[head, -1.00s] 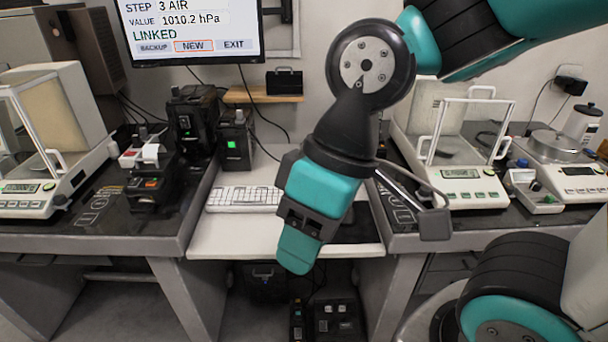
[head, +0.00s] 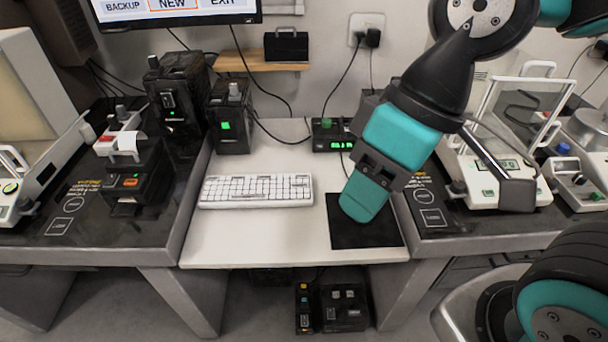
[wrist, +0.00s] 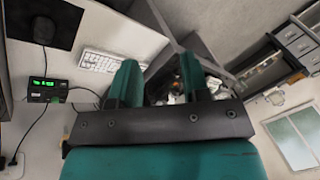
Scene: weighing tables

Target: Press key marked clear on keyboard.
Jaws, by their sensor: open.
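The white keyboard (head: 256,190) lies on the pale middle table, left of my gripper in the head view. Its keys are too small to read, so I cannot tell which one is marked clear. The keyboard also shows in the wrist view (wrist: 100,61), beyond the left finger. My gripper (head: 362,200) appears over the black mat, right of the keyboard and apart from it. In the wrist view my gripper (wrist: 160,80) has its two teal fingers spread with nothing between them.
A black mat (head: 350,235) lies right of the keyboard. A small box with green digits (head: 332,135) stands behind it. Black devices (head: 232,120) stand behind the keyboard at left. A monitor (head: 180,8) hangs above. A balance (head: 490,170) stands at right. The table's front is clear.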

